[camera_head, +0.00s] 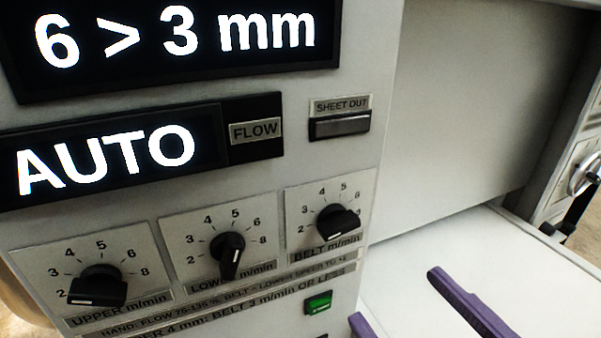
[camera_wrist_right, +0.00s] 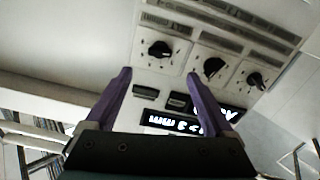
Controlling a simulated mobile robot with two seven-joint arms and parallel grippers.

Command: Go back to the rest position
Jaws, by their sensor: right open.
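My right gripper (camera_head: 395,296) shows at the lower right of the head view as two purple fingers. They are spread apart with nothing between them, over a white surface beside the control panel (camera_head: 362,205). In the right wrist view the open fingers (camera_wrist_right: 159,75) frame part of the same panel, seen upside down. I see no contact between the fingers and the panel. My left gripper is not in view.
The panel carries displays reading "6 > 3 mm" (camera_head: 180,35) and "AUTO" (camera_head: 105,160), a SHEET OUT button (camera_head: 340,125), three black knobs including the belt knob (camera_head: 337,222), and a lit green button (camera_head: 318,302). A grey wall (camera_head: 470,100) stands right of the panel.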

